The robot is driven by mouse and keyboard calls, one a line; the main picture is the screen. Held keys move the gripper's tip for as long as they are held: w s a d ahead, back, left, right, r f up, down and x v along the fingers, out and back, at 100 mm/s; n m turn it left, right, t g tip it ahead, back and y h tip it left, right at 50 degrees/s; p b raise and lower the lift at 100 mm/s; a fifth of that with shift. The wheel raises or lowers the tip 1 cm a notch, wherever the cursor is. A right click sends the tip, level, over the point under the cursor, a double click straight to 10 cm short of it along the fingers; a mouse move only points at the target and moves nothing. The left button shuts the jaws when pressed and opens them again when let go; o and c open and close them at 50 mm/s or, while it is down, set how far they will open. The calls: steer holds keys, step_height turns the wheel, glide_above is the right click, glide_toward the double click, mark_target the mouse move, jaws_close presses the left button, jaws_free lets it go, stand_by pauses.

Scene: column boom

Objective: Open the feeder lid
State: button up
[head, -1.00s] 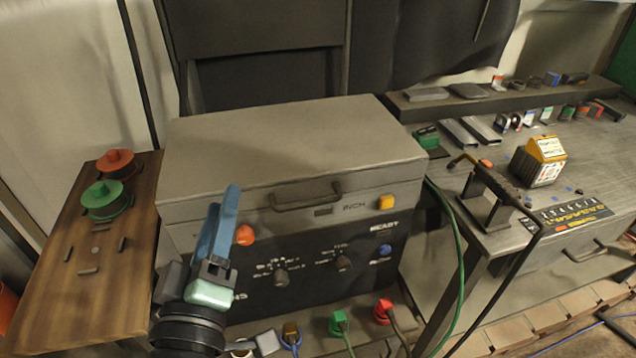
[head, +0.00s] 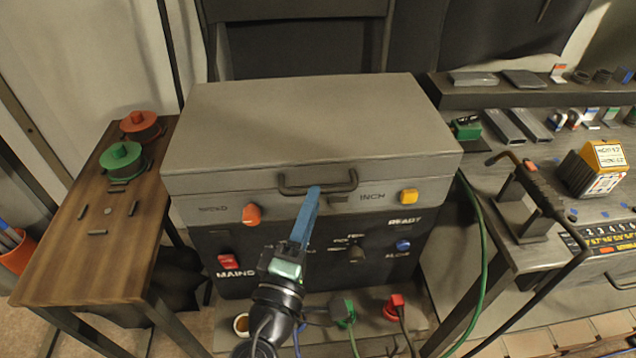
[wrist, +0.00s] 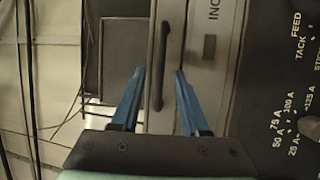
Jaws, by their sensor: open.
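The feeder lid (head: 300,120) is a broad grey-beige cover on top of the feeder box, and it lies shut. Its dark bar handle (head: 318,187) is on the front edge, and it also shows in the wrist view (wrist: 160,65). My gripper (head: 313,192) has blue fingers and reaches up to the handle from below in the head view. In the wrist view my gripper (wrist: 160,72) is open, with one finger on either side of the handle's line. The handle's near end shows between the fingertips. I cannot tell whether either finger touches it.
An orange knob (head: 250,214) and a yellow button (head: 408,196) sit on the front below the lid. A wooden side table (head: 75,235) with red and green spools stands left. A workbench (head: 590,230) with a torch stand (head: 525,210) and green cable is right.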

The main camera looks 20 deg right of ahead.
steer(key=shift+x, duration=1.9)
jaws_close()
steer(key=shift+f, duration=0.1)
